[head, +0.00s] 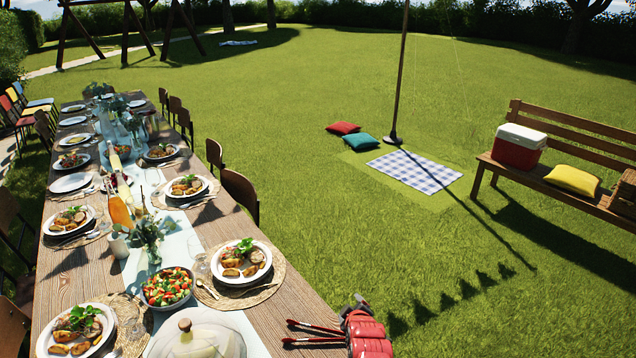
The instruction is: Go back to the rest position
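My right gripper (287,331) shows at the bottom of the head view, with its red body (367,335) beyond the right edge of the table. The rest of the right arm is out of frame. My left gripper is not in view.
A long wooden table (70,262) fills the left, set with several plates, bottles, a salad bowl (167,287) and a glass dome (195,340). Chairs line it. Right are open lawn, a checked blanket (415,171), a pole (399,80) and a bench (575,130) with a cooler (518,147).

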